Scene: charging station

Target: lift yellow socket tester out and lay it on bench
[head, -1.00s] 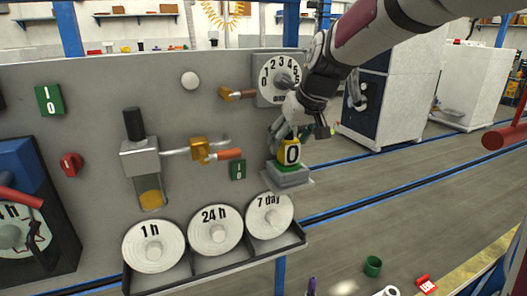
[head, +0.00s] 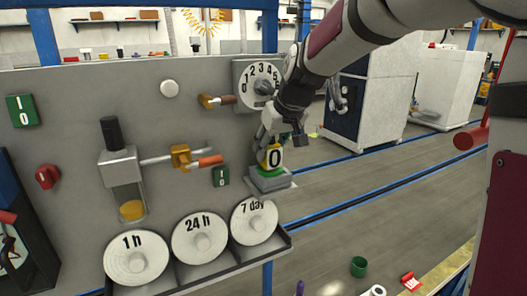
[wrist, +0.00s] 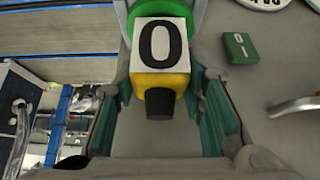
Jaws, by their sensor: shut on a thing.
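The yellow socket tester (head: 271,158), with a white face marked "0", stands on a green ring on a grey socket block (head: 270,180) at the right end of the grey panel. In the wrist view the tester (wrist: 160,47) sits between the two fingers, with the green ring (wrist: 195,15) behind it. My gripper (head: 270,146) is shut on the tester from above. Whether the tester is fully seated in the block cannot be told.
A 7 day dial (head: 254,222) sits in a tray just below left. A numbered dial (head: 262,82) is above on the panel, and a small green switch (head: 221,177) is to the left. A green cup (head: 358,266) and a red item (head: 411,281) lie at lower right.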

